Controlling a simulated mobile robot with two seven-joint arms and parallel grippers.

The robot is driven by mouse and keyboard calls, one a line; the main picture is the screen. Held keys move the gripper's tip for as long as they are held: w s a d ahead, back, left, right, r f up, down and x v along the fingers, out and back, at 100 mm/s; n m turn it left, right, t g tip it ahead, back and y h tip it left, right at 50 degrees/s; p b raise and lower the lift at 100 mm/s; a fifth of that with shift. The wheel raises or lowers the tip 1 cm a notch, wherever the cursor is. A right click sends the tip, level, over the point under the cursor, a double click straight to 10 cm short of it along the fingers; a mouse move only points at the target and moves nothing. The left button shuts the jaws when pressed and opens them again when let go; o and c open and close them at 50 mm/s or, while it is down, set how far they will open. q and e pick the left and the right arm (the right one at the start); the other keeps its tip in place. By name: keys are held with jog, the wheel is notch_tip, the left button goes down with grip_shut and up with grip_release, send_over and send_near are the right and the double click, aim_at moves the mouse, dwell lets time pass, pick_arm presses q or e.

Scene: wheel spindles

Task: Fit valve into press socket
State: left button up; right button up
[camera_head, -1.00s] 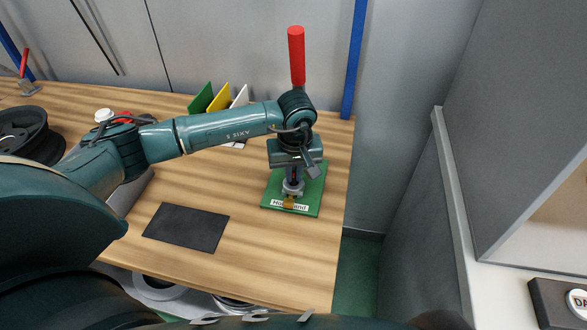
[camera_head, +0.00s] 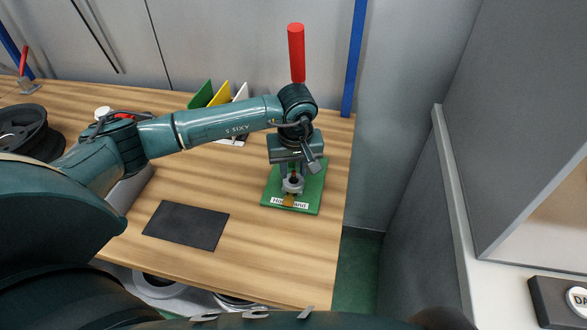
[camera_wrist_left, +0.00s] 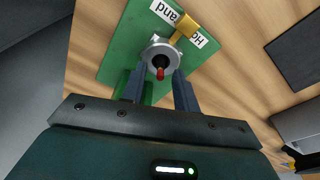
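The press socket (camera_head: 292,186) is a grey metal ring on a green base plate (camera_head: 311,198) near the table's right side. It also shows in the left wrist view (camera_wrist_left: 159,57). The valve (camera_wrist_left: 160,73), with a red tip, sits at the socket's opening; how deep it goes is hidden. My left gripper (camera_head: 292,178) is above the socket, pointing down. In the left wrist view its two fingers (camera_wrist_left: 161,80) are apart, on either side of the valve, with gaps visible. My right gripper is not in view.
A red lever handle (camera_head: 297,54) rises behind my left wrist. A black mat (camera_head: 187,225) lies on the wooden table (camera_head: 262,262). Green, yellow and white upright panels (camera_head: 222,94) stand at the back. A dark wheel (camera_head: 28,133) lies at the left.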

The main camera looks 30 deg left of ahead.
aim_at(295, 186)
pick_arm(q)
notch_tip(295, 186, up, 11)
jog(key=s+d+b, duration=0.1)
jog(key=shift+s, duration=0.15)
dwell(0.6)
